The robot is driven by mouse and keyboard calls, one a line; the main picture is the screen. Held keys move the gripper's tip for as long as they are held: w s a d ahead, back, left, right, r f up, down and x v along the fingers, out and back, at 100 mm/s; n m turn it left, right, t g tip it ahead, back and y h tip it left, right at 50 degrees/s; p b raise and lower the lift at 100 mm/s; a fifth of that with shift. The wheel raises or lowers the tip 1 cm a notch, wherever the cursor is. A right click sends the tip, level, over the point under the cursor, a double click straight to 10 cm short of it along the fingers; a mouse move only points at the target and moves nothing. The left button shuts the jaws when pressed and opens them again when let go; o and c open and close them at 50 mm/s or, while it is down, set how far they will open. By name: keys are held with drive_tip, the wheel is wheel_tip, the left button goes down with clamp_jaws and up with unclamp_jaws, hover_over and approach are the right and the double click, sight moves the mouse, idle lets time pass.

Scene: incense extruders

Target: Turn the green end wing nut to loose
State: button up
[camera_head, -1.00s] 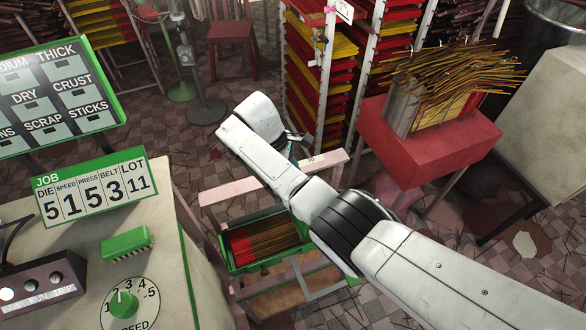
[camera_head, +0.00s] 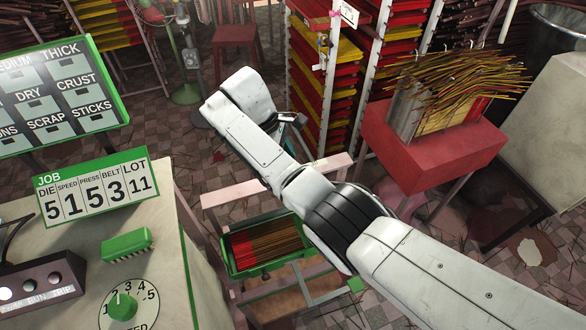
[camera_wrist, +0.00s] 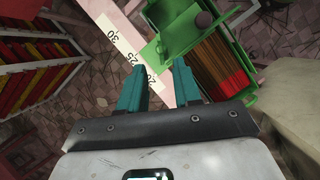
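My gripper (camera_wrist: 157,78) shows two teal fingers standing apart with nothing between them. In the head view its fingers are mostly hidden behind the white wrist, near the pale bar. I cannot make out a green wing nut for certain. In the wrist view a green fitting (camera_wrist: 158,52) lies just beyond the fingertips, beside a pale scale strip (camera_wrist: 125,50) marked 30, 25 and 20. A dark round knob (camera_wrist: 207,19) shows at the top of the green part. No contact with the fingers is visible.
A green tray of incense sticks (camera_head: 236,262) sits on a low frame below my arm. A machine cabinet with a speed dial (camera_head: 123,305) stands at left. A red stand (camera_head: 430,150) holds sticks at right. Tall tray racks (camera_head: 322,70) stand behind.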

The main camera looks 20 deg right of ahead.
drive_tip(key=shift+v, duration=2.05)
